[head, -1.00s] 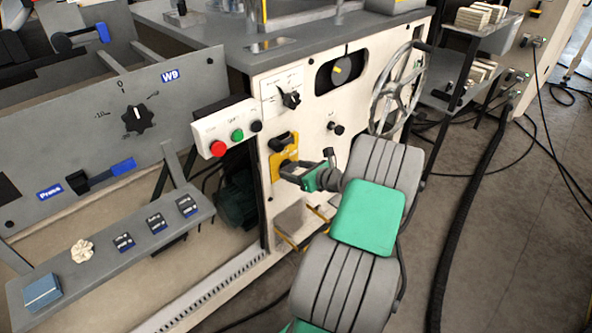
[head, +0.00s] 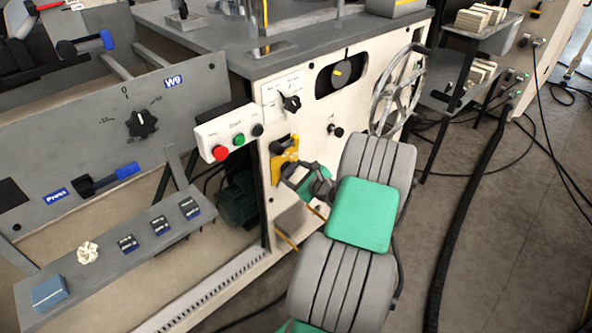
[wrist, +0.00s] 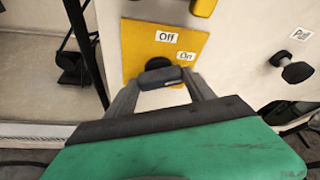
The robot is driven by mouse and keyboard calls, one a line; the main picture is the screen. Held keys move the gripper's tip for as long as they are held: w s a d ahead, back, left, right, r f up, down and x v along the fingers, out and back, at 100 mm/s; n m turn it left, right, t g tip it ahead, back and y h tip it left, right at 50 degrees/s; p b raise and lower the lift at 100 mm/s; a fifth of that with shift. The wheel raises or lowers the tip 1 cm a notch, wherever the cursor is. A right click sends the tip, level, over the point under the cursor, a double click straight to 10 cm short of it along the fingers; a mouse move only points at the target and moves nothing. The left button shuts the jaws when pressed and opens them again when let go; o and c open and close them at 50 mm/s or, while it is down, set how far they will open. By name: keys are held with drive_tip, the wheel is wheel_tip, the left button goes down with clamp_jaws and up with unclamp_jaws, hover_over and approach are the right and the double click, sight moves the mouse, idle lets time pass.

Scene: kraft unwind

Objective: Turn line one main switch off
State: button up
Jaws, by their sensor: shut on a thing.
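The main switch has a yellow plate (head: 291,157) on the front of the cream cabinet. In the wrist view the plate (wrist: 140,42) carries an "Off" label above and an "On" label at right. A round black hub sits on the plate, and a dark switch handle (wrist: 160,76) sticks out in front of it. My gripper (wrist: 163,84) is shut on this handle, one finger at each side. I cannot tell the exact switch position.
A button box (head: 228,137) with red, green and black buttons juts out left of the switch. A black rotary knob (head: 291,103) is above. A small black pull knob (wrist: 298,71) is to the right. A handwheel (head: 399,88) stands further right.

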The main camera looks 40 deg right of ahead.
drive_tip(key=n, duration=0.1)
drive_tip(key=n+h+b, duration=0.1)
drive_tip(key=shift+a+f+n+t+h, duration=0.2)
drive_tip(key=shift+f+n+t+h, duration=0.1)
drive_tip(key=shift+n, duration=0.1)
drive_tip(key=n+b, duration=0.1)
drive_tip(key=n+h+b, duration=0.1)
drive_tip(key=b, duration=0.1)
drive_tip(key=shift+a+f+n+t+b, duration=0.1)
drive_tip(key=shift+f+n+t+b, duration=0.2)
drive_tip(key=shift+t, duration=0.1)
drive_tip(key=n+b, duration=0.1)
drive_tip(key=b, duration=0.2)
drive_tip(key=n+t+h+b, duration=0.1)
drive_tip(key=n+b, duration=0.1)
drive_tip(key=shift+f+h+b, duration=0.25)
drive_tip(key=shift+h+b, duration=0.05)
drive_tip(key=shift+b, duration=0.1)
drive_tip(key=shift+r+n+t+b, duration=0.15)
drive_tip(key=shift+n+t+b, duration=0.25)
drive_tip(key=shift+n+b, duration=0.65)
drive_tip(key=shift+a+r, duration=0.1)
drive_tip(key=o, duration=1.4)
drive_tip(key=shift+s, duration=0.1)
